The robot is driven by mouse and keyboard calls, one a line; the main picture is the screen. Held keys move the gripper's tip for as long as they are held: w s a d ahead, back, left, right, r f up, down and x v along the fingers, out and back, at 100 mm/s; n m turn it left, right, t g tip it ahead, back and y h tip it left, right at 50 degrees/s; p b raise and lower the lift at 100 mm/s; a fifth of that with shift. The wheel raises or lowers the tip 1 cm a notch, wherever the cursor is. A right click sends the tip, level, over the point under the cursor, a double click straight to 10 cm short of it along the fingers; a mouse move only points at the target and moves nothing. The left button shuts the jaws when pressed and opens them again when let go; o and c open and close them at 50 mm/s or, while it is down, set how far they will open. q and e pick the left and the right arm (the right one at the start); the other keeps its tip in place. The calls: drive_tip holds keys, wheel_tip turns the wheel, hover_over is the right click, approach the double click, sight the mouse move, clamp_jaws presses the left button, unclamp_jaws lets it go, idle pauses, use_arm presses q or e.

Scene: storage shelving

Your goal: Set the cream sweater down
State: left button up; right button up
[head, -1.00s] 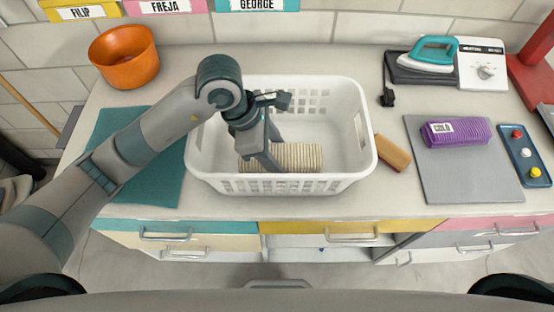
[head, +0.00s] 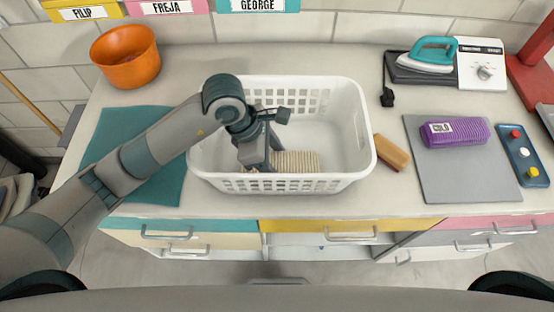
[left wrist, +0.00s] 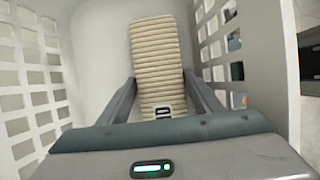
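The cream sweater (head: 297,161) is a ribbed, folded bundle low inside the white laundry basket (head: 280,184). In the left wrist view the cream sweater (left wrist: 157,60) runs lengthwise away from me, with a black-and-white label at its near end. My left gripper (head: 258,165) reaches down into the basket. In the left wrist view its fingers (left wrist: 159,78) lie along both long sides of the sweater, their tips against its edges. Whether the sweater touches the basket floor is hidden by the front wall. My right gripper is not in view.
An orange bowl (head: 126,58) and teal mat (head: 125,150) are left of the basket. A brown brush-like block (head: 391,153) lies close on its right. Further right are a purple folded garment (head: 456,133) on a grey mat (head: 470,180), an iron (head: 425,55) and a button panel (head: 524,156).

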use_arm(q)
drive_tip(key=shift+r, duration=0.1)
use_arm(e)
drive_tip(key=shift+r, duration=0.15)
use_arm(q)
drive_tip(key=shift+a+r, duration=0.25)
drive_tip(key=shift+r, duration=0.25)
drive_tip(key=b+v, duration=0.3)
drive_tip(key=v, duration=0.5)
drive_tip(key=shift+b+v, duration=0.35)
drive_tip(key=shift+v, duration=1.05)
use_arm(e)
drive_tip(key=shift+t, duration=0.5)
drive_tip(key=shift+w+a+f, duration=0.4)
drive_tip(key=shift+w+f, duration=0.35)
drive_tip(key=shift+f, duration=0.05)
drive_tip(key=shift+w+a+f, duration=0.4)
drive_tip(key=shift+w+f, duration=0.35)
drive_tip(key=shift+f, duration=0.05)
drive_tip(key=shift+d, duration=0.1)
use_arm(q)
drive_tip(key=shift+r, duration=0.1)
